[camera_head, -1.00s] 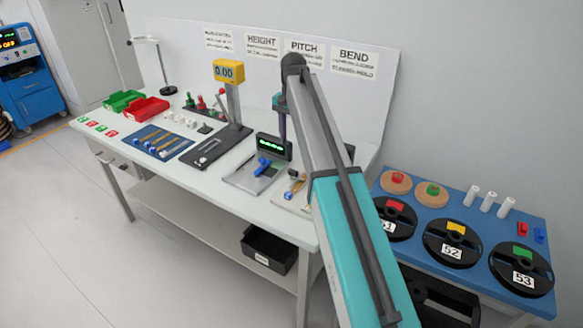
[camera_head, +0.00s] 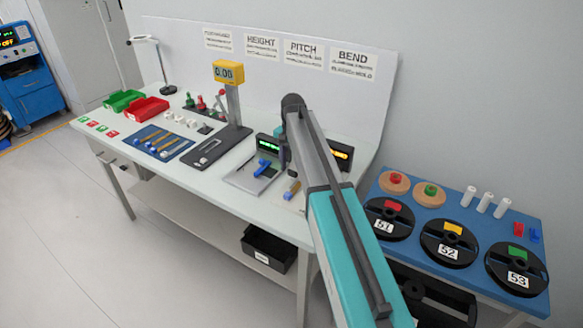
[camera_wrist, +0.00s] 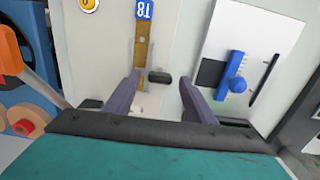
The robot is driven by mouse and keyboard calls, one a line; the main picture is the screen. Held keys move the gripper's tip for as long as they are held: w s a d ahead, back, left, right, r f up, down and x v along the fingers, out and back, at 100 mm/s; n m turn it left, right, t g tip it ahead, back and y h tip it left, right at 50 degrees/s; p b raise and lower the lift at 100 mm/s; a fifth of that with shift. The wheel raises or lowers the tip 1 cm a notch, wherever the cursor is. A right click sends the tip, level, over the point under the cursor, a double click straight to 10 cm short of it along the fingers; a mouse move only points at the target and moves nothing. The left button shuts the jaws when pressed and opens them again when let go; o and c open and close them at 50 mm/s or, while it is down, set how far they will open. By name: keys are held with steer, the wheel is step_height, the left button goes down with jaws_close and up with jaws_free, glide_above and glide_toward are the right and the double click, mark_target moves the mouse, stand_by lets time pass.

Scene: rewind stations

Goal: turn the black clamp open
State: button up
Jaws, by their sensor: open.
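The black clamp (camera_wrist: 159,76) is a small dark bar in the wrist view. My gripper (camera_wrist: 160,80) is open, with one grey-purple finger on each side of the clamp. I see gaps between the clamp and both fingers. How far the fingertips are above it is hard to tell. In the head view my arm hides the clamp and the fingers; the strip's blue end (camera_head: 289,196) shows left of the arm.
In the wrist view, a white plate (camera_wrist: 245,45) with a blue slider (camera_wrist: 236,80) lies right of the gripper. An orange part and reel (camera_wrist: 25,115) are at the left. The head view shows a blue table (camera_head: 452,200) with numbered black reels at the right.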

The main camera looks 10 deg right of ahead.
steer(key=shift+f, duration=0.4)
steer(key=c, duration=1)
steer(key=shift+c, duration=0.2)
